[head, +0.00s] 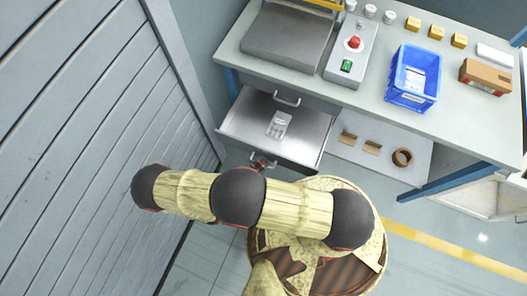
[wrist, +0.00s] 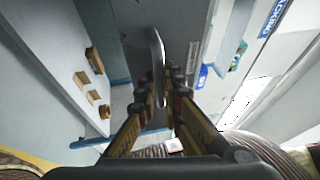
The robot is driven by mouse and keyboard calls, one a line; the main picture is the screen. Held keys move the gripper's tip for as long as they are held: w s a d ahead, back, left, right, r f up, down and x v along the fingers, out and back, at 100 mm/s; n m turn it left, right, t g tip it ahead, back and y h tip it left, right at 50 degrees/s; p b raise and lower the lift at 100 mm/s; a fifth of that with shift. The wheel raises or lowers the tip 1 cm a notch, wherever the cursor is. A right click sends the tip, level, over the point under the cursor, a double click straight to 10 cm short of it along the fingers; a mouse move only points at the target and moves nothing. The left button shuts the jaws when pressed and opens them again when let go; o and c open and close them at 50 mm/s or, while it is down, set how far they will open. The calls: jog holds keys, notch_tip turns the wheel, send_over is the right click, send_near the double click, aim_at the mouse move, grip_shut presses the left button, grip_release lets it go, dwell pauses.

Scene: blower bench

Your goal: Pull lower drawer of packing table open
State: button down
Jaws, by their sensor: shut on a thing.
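The lower drawer (head: 245,128) of the packing table (head: 308,85) stands pulled out in the head view, its metal tray showing from above. A clear blister-like pack (head: 278,125) lies in it. My gripper (head: 262,163) is at the drawer's front edge, partly hidden by my arm. In the wrist view my gripper (wrist: 161,98) is shut on a curved metal handle (wrist: 155,50), with a finger on each side. Another handle (head: 287,99) shows behind the drawer, under the tabletop. The drawer's handle is hard to see in the head view.
On the tabletop are a blue bin (head: 412,78), a control box (head: 351,50) with a red button, and cartons (head: 486,77). A shelf (head: 408,170) right of the drawer holds brown pieces and a tape roll (head: 402,157). A slatted grey wall (head: 90,110) stands close on the left.

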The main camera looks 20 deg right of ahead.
jog(key=shift+s+a+f, duration=0.1)
jog(key=shift+s+a, duration=0.2)
jog(key=shift+s, duration=0.05)
jog(key=c, duration=2.2)
grip_release()
jog(key=v, duration=1.2)
